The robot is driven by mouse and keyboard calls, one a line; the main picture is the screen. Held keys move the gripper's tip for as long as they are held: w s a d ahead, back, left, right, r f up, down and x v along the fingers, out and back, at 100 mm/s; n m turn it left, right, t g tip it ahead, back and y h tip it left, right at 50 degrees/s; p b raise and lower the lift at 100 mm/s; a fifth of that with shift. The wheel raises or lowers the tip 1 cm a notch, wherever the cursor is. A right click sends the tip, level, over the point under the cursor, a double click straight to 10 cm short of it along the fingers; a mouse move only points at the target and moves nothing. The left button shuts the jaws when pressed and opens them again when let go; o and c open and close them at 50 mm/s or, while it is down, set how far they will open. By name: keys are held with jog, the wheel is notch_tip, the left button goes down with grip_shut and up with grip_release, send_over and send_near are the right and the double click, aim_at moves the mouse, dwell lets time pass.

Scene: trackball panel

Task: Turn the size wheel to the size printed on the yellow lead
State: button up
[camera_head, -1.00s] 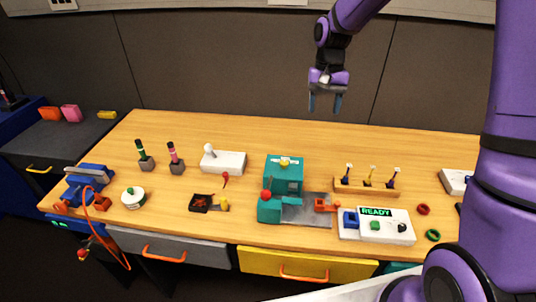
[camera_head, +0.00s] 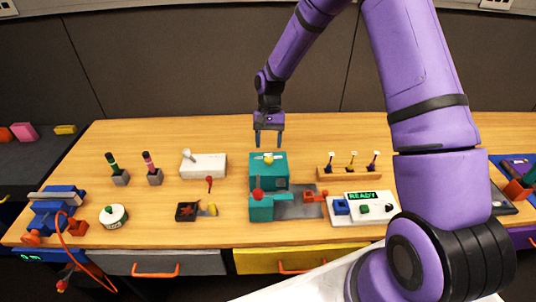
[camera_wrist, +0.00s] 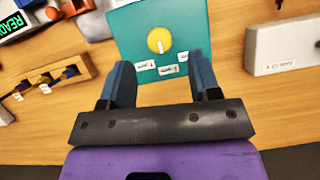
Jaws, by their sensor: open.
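A teal machine (camera_head: 262,205) stands near the middle of the bench. On its top is a round yellow wheel (camera_head: 268,157) with a white pointer mark, clearer in the wrist view (camera_wrist: 160,41). Small white labels (camera_wrist: 168,69) sit around the wheel, too blurred to read. My gripper (camera_head: 269,143) is open and empty, pointing down above the machine's rear edge. In the wrist view the wheel lies between and beyond my fingertips (camera_wrist: 163,76), not touched. The yellow lead (camera_head: 353,160) stands in the middle of a wooden rack (camera_head: 340,174); its tag print is unreadable.
Right of the machine is a white panel (camera_head: 348,218) showing READY. A white box (camera_head: 204,165) with a lever stands to the left. A black tray (camera_head: 187,211), a round white-green pot (camera_head: 113,215) and a blue vise (camera_head: 52,208) are further left. The bench behind the machine is clear.

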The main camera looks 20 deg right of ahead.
aim_at(269, 158)
jog(key=shift+x, duration=2.25)
jog(key=c, duration=0.9)
